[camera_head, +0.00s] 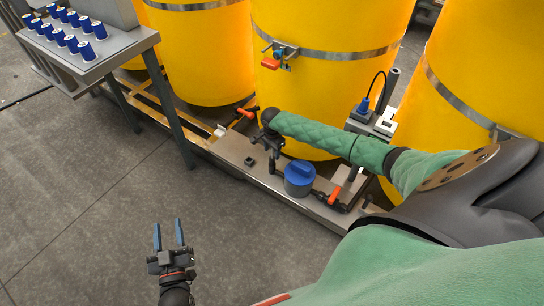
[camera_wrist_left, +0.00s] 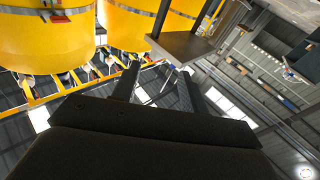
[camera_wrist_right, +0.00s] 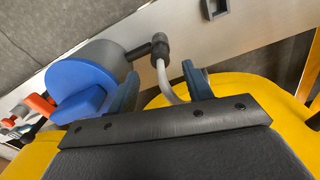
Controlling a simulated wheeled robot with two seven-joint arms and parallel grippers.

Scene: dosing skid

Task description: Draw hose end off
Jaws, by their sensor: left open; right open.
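In the right wrist view a pale hose (camera_wrist_right: 165,82) bends down from a dark grey hose end (camera_wrist_right: 160,46), which sits by a dark stub on the grey body of a blue-capped unit (camera_wrist_right: 82,88). My right gripper (camera_wrist_right: 160,82) is open, with one finger on each side of the hose in the picture; I cannot tell whether they touch it. In the head view my right gripper (camera_head: 268,137) is small and dark above the skid, left of the blue-capped unit (camera_head: 300,178), and the hose is hard to make out. My left gripper (camera_head: 168,236) is open and empty over the floor.
Yellow tanks (camera_head: 315,95) stand behind the skid base (camera_head: 235,150). A red-handled valve (camera_head: 272,62) is on the middle tank. Orange handles (camera_head: 334,195) sit low on the pipework. A grey table (camera_head: 115,45) with blue-topped vials (camera_head: 72,44) stands left. Floor at left is clear.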

